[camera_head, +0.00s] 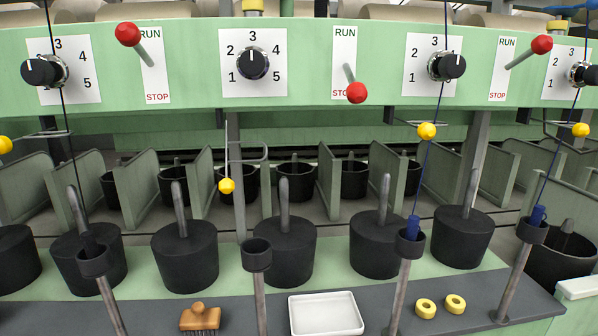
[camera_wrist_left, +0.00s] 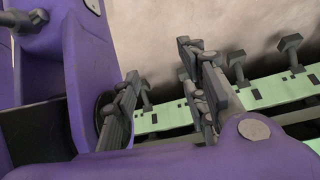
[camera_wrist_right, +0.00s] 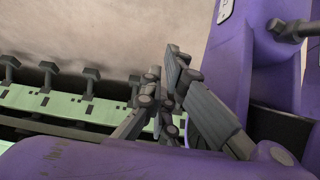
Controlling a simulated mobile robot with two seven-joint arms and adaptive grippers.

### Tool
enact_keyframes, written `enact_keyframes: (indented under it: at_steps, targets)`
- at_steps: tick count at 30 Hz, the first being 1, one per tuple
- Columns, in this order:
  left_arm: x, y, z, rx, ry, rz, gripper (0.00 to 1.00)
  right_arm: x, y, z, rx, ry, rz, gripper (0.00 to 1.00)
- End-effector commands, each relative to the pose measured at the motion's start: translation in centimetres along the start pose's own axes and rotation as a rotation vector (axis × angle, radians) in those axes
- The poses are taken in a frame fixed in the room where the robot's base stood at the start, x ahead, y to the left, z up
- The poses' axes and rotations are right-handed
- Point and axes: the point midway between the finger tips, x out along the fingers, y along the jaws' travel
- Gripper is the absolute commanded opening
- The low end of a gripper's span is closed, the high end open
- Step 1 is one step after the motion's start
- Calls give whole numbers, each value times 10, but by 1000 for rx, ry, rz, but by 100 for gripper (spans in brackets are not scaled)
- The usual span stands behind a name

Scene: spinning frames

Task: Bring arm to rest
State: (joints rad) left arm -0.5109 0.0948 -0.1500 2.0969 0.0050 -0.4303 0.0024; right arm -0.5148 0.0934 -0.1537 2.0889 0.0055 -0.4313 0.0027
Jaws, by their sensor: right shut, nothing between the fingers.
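Neither arm shows in the head view. In the left wrist view my left gripper (camera_wrist_left: 168,92) has its two grey fingers well apart with nothing between them. In the right wrist view my right gripper (camera_wrist_right: 165,95) has its fingers together and is shut on nothing. Purple arm parts of mine fill much of both wrist views. Behind each gripper are a pale surface and a green strip with dark pegs, and neither gripper appears to touch them.
The green spinning frame carries red-knobbed levers (camera_head: 356,93) and black dials (camera_head: 252,64). Several black pots (camera_head: 284,252) stand below. A white tray (camera_head: 325,314), a brush (camera_head: 199,318) and two yellow rings (camera_head: 426,308) lie on the dark front ledge among posts with black cups (camera_head: 257,256).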

Motion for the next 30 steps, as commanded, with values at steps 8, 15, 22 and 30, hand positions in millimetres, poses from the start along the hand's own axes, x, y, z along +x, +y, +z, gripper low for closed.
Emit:
enact_keyframes:
  at_steps: [8, 15, 22, 30]
  targets:
    - [-81, 0, -44, -6, 29, 0, 40, -81, -1, -45, 7, 32, 0, 0]
    - [-137, 4, -89, -12, 63, 7, 40, -138, -2, -92, 13, 74, -2, 0]
    - [-190, 3, -165, -19, 168, 3, 40, -191, -2, -170, 16, 181, 0, 0]
    - [-214, 3, -220, -27, 260, 1, 40, -216, -1, -221, 18, 267, 1, 0]
